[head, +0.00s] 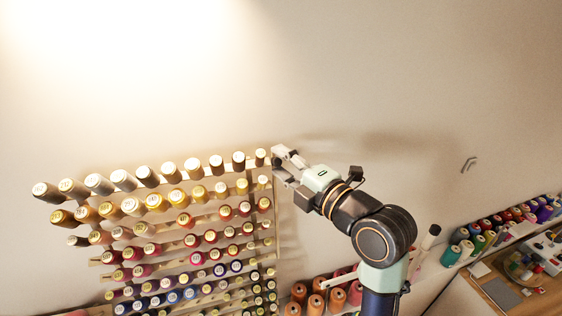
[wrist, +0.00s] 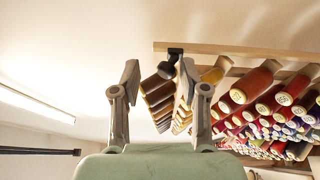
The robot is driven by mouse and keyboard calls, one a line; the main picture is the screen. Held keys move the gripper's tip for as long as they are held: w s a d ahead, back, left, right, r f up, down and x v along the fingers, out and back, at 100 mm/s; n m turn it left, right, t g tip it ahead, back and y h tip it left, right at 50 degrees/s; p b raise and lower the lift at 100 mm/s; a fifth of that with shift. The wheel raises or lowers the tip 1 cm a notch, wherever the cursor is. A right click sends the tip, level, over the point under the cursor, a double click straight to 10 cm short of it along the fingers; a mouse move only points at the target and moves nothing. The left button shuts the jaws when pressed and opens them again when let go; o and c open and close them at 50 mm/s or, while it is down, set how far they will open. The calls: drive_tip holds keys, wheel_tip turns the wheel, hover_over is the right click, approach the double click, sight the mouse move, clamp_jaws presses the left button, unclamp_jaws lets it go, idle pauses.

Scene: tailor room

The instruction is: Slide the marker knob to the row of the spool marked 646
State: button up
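The thread rack (head: 277,225) hangs on the wall in the head view, with several rows of spools with numbered caps. The numbers are too small to read surely, so I cannot pick out spool 646. My gripper (head: 279,163) is at the rack's top right corner. In the wrist view my gripper (wrist: 158,78) is open, its two fingers apart. A black knob (wrist: 167,70), likely the marker knob, shows between the fingertips, near the end of the rack's wooden edge. I cannot tell whether a finger touches it. In the head view I cannot make the knob out.
Orange cones (head: 318,302) stand below the rack, by my arm. A shelf of coloured spools (head: 487,238) and a wooden table (head: 500,295) are at the right. Red spools (wrist: 262,75) lie right of my fingers in the wrist view.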

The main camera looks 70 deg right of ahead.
drive_tip(key=v, duration=1.1)
drive_tip(key=shift+f, duration=0.1)
drive_tip(key=w+a+f+m+y+p, duration=0.2)
drive_tip(key=w+a+f+m+y, duration=0.15)
drive_tip(key=w+a, duration=0.55)
drive_tip(key=w+a+f+m+g+y+p, duration=0.1)
drive_tip(key=w+a+f+m, duration=0.1)
drive_tip(key=a, duration=0.7)
drive_tip(key=w+a+f+m+g+y, duration=0.1)
drive_tip(key=a+f+m, duration=0.3)
drive_tip(key=a, duration=0.6)
drive_tip(key=w+a+f+m+g+y+p, duration=0.1)
drive_tip(key=w+a+f+m+y, duration=0.2)
drive_tip(key=a+f, duration=0.3)
drive_tip(key=w+a, duration=0.1)
drive_tip(key=a, duration=0.2)
drive_tip(key=shift+a+p, duration=0.35)
drive_tip(key=shift+a, duration=0.05)
